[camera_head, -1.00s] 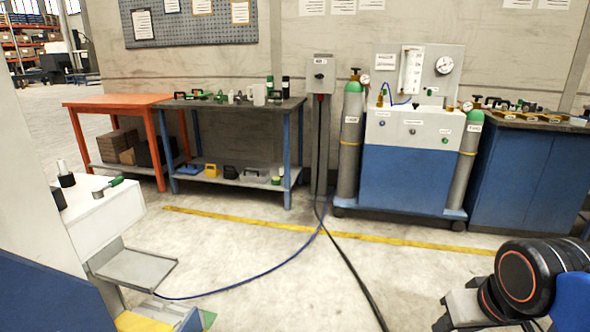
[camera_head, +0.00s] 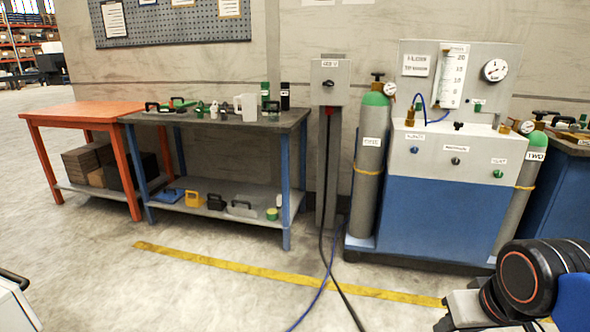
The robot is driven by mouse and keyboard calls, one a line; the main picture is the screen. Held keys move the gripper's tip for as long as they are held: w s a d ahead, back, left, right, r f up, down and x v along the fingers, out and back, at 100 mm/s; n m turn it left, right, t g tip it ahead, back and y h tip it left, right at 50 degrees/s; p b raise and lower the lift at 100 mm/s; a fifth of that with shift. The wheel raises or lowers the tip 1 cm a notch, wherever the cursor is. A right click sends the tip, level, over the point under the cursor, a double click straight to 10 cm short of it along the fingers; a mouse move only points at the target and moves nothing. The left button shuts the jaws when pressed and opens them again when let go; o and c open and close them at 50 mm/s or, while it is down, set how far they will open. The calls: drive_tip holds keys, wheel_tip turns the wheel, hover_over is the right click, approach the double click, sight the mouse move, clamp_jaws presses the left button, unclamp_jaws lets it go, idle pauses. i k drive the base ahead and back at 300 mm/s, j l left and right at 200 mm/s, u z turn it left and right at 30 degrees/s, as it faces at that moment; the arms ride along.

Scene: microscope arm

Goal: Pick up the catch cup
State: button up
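A pale, translucent cup with a handle (camera_head: 246,107) stands upright on the dark top of the blue-legged workbench (camera_head: 215,118); it looks like the catch cup, though no label on it can be read. My arm shows at the lower right, black with an orange ring. A grey end piece, seemingly my gripper (camera_head: 458,312), shows beside it at the bottom edge. Its fingers cannot be made out clearly. It is far from the cup, across open floor.
Green-handled tools (camera_head: 180,103) and dark and green bottles (camera_head: 285,96) stand near the cup. An orange table (camera_head: 80,112) adjoins on the left. A blue gas cart (camera_head: 440,220) with cylinders stands right. Hoses (camera_head: 322,270) cross the floor. Floor before the bench is clear.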

sight(273, 113)
drive_tip(key=i+u, duration=0.2)
drive_tip(key=i, duration=0.25)
drive_tip(key=i+l+u, duration=0.15)
drive_tip(key=i, duration=0.35)
drive_tip(key=i+l+u, duration=0.2)
drive_tip(key=i, duration=0.25)
